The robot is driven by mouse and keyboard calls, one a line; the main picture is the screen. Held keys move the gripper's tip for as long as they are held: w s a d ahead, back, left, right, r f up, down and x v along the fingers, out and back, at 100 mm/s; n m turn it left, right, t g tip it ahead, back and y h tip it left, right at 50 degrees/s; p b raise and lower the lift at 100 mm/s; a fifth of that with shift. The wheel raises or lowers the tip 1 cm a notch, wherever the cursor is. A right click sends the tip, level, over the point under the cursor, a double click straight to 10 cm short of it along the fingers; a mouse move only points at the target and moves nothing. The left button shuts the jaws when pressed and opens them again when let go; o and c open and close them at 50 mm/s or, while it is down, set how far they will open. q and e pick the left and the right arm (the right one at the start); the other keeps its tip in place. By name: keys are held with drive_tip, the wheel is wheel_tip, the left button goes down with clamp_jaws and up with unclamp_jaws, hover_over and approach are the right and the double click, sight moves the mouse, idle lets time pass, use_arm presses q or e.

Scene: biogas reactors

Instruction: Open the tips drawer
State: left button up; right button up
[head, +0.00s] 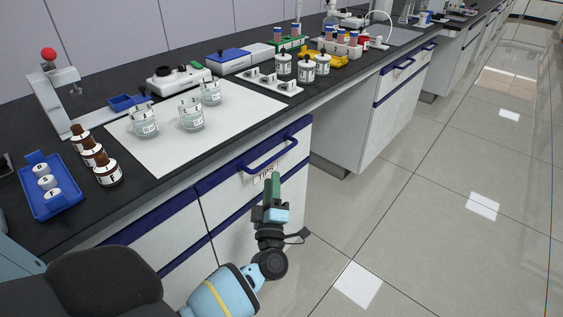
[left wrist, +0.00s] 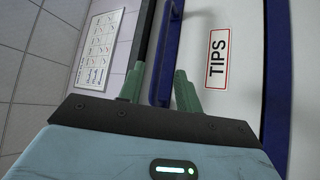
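The tips drawer (head: 236,183) has a white front with blue edging, a blue bar handle (head: 270,155) and a "TIPS" label (head: 266,174). Its front looks flush with the bench front, so it appears closed. My left gripper (head: 272,188) is in front of the drawer, its green fingers just below the label in the head view. In the left wrist view my left gripper (left wrist: 163,75) has its fingers apart, with the handle (left wrist: 162,70) seen between them. I see no clear contact, and cannot tell the depth gap. The label (left wrist: 217,58) lies beside the fingers. My right gripper is not in view.
Another bench (head: 385,100) stands beyond. The tiled floor (head: 430,210) to the right is clear.

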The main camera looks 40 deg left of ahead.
sight(273, 157)
use_arm(q)
drive_tip(key=shift+x, duration=3.85)
drive_tip(key=shift+c, duration=0.4)
clamp_jaws()
